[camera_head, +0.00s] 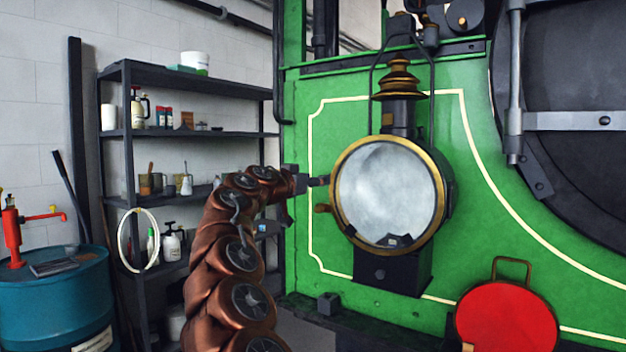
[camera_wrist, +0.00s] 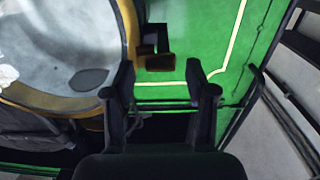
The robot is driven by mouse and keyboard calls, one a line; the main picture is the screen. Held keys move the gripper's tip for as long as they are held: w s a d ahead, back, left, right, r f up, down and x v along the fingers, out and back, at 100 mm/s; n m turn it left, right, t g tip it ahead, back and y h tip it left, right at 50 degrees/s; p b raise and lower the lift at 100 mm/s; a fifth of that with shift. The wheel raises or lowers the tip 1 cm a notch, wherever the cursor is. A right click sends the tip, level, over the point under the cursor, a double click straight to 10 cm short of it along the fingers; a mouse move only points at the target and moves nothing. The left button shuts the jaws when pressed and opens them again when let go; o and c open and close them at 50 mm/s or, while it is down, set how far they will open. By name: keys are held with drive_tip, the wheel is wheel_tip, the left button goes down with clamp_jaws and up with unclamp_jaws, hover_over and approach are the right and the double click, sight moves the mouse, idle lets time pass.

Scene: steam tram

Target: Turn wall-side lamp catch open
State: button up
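The lamp (camera_head: 434,226) is black with a brass rim and a round pale glass front, mounted on the green panel. Its catch (camera_head: 322,208), a small brown knob, sticks out from the left edge of the rim. In the wrist view the catch (camera_wrist: 159,62) shows as a brown block beside a dark bracket, just beyond my fingertips. My gripper (camera_wrist: 163,82) is open and empty, with the catch ahead of the gap between its fingers. In the head view my gripper (camera_head: 308,182) is left of the rim, slightly above the catch. I see no contact with it.
A dark shelf unit (camera_head: 203,133) with bottles and pots stands at the left, along the white wall. A blue drum (camera_head: 60,300) is at the lower left. A red disc (camera_head: 506,320) with a handle stands at the lower right, in front of the green panel (camera_head: 470,240).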

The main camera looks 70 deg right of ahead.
clamp_jaws()
drive_tip(key=shift+w+f+n+b, duration=0.15)
drive_tip(key=shift+f+n+b, duration=0.25)
drive_tip(key=shift+b, duration=0.8)
drive_tip(key=shift+r+n+b, duration=0.1)
drive_tip(key=shift+n+b, duration=0.5)
drive_tip(key=shift+b, duration=0.25)
drive_tip(key=shift+w+d+r+n+p, duration=0.15)
drive_tip(key=shift+n+p, duration=0.8)
drive_tip(key=shift+n, duration=1.7)
drive_tip(key=shift+s+a+r+n+p, duration=0.15)
drive_tip(key=shift+n+p, duration=0.8)
drive_tip(key=shift+n, duration=1.65)
drive_tip(key=shift+w+d+r+n+p, duration=0.15)
drive_tip(key=shift+n+p, duration=0.8)
drive_tip(key=shift+n, duration=1.7)
